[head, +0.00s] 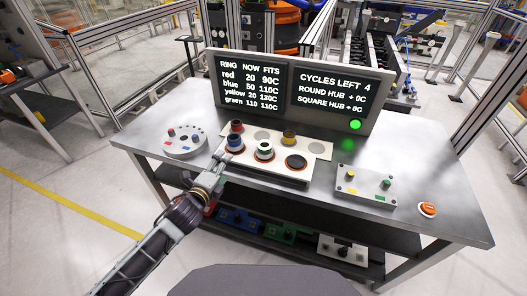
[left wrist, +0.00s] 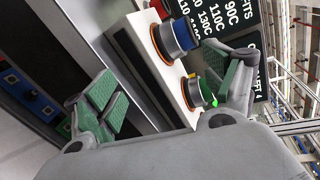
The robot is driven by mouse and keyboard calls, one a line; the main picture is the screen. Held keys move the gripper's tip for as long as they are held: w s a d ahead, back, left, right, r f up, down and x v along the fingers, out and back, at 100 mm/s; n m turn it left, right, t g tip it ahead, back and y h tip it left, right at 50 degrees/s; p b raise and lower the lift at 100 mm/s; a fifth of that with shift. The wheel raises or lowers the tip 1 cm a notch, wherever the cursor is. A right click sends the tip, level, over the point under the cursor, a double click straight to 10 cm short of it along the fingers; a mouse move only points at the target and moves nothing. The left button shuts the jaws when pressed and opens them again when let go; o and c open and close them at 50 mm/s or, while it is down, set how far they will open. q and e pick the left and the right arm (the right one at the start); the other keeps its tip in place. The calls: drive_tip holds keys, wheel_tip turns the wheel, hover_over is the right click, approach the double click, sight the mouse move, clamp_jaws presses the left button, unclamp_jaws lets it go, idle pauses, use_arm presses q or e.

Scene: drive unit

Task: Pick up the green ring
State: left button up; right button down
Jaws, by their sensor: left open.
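The green ring (head: 264,154) sits on the front heater spot of the white board (head: 252,168), around a pale centre. In the left wrist view the green ring (left wrist: 208,92) shows beside one finger, partly hidden by it. The blue ring (head: 235,144) stands to its left, the red ring (head: 236,125) behind that, and the yellow ring (head: 289,135) behind to the right. My left gripper (head: 218,164) is at the board's front left edge. It is open with nothing between its fingers (left wrist: 168,92). My right gripper is not in view.
A display (head: 290,88) behind the board reads green 110, fits 110C. An empty dark round spot (head: 296,162) lies right of the green ring. A round fixture (head: 184,142) stands left, a grey block with pegs (head: 364,185) right. An orange button (head: 428,209) is at far right.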

sight(259, 149)
use_arm(q)
drive_tip(key=d+r+m+g+h, duration=0.1)
drive_tip(key=m+h, duration=0.2)
drive_tip(key=m, duration=0.4)
drive_tip(key=d+r+m+g+h, duration=0.1)
drive_tip(key=m+h, duration=0.2)
drive_tip(key=m, duration=0.5)
drive_tip(key=d+r+m+g+h, duration=0.1)
drive_tip(key=m+h, duration=0.2)
drive_tip(key=m, duration=0.4)
drive_tip(key=shift+s+d+m+g+h, duration=0.1)
drive_tip(key=shift+d+m+g+h, duration=0.2)
drive_tip(key=shift+d+m+g, duration=0.1)
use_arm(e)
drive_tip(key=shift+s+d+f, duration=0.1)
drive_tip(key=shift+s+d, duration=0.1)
use_arm(q)
drive_tip(key=shift+x, duration=1.4)
drive_tip(key=shift+p+x, duration=0.6)
drive_tip(key=shift+x, duration=2)
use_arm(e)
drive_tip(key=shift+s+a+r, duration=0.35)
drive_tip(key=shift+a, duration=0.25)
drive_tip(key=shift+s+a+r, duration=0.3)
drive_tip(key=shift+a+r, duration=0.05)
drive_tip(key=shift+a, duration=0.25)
